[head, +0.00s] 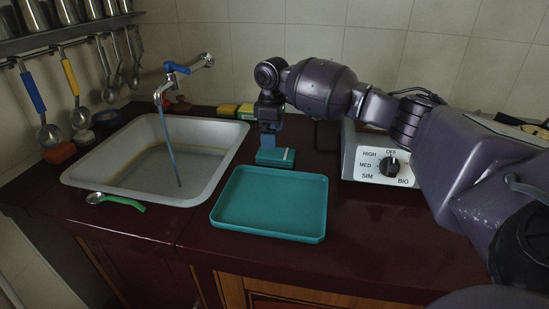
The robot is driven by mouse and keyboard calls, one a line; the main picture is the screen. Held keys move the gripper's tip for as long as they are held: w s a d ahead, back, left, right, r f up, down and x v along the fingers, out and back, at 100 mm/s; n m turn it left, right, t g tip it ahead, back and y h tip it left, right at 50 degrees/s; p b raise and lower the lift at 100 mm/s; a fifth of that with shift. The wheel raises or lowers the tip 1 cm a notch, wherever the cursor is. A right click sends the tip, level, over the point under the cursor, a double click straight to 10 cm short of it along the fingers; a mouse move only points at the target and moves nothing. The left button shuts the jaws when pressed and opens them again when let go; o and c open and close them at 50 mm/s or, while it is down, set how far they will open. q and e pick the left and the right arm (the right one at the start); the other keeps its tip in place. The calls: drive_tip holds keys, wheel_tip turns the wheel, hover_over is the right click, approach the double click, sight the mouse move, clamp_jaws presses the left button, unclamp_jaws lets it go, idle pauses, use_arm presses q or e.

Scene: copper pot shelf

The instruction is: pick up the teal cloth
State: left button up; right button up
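A small folded teal item (275,157), which looks like the teal cloth, lies on the dark red counter just behind the teal tray (322,212). A pale strip shows along its right side. My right gripper (270,139) points straight down at the cloth, with its fingertips at or just above it. The fingers are small and dark here, so I cannot tell whether they are open or shut on the cloth. The tray looks empty. My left gripper is out of view.
A white sink (85,172) with a tap (172,80) is at the left. A green-handled spoon (115,201) lies by its front rim. A hotplate (378,165) with a dial stands right of the cloth, behind my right arm. Yellow-and-green sponges (235,110) lie at the back.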

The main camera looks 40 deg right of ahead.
sight(276, 152)
drive_tip(key=shift+f, duration=0.8)
drive_tip(key=shift+d+f, duration=0.1)
drive_tip(key=shift+f, duration=0.15)
drive_tip(key=shift+s+f, duration=0.2)
drive_tip(key=shift+f, duration=0.15)
drive_tip(key=f, duration=0.2)
drive_tip(key=f+b, duration=0.1)
drive_tip(key=f, duration=0.1)
drive_tip(key=shift+s+d, duration=0.2)
drive_tip(key=shift+r, duration=0.1)
drive_tip(key=shift+c, duration=0.3)
drive_tip(key=c, duration=1)
